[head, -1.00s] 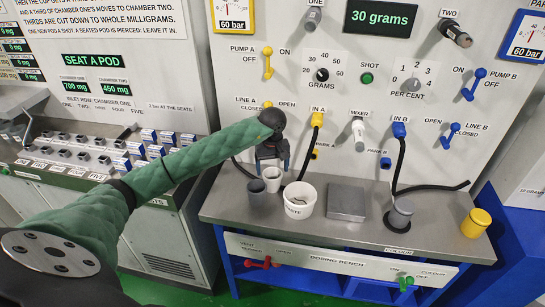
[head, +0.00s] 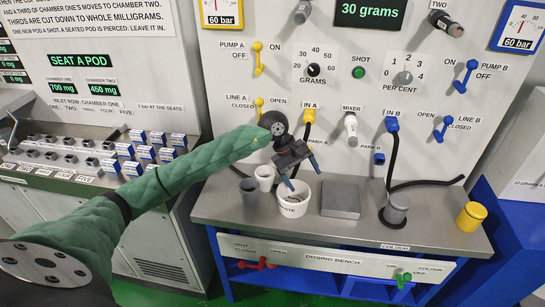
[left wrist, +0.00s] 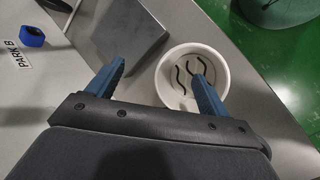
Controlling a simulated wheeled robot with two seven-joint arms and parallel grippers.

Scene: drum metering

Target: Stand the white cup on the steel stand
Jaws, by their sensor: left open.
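The small white cup (head: 265,176) stands upright on the bench, left of the white waste tub, in the head view. The steel stand (head: 341,200) is a low square block with a bare top, right of the tub; part of it also shows in the left wrist view (left wrist: 118,38). My left gripper (head: 304,178) is open and empty above the waste tub, right of the white cup and apart from it. In the left wrist view its fingers (left wrist: 158,72) point toward the tub and the stand. The white cup is outside that view. My right gripper is not in view.
The white waste tub (head: 294,208) holds dark curved strips, seen in the left wrist view. A dark grey cup (head: 250,192) stands left of the white cup. A grey container (head: 396,210) and yellow container (head: 471,217) stand further right.

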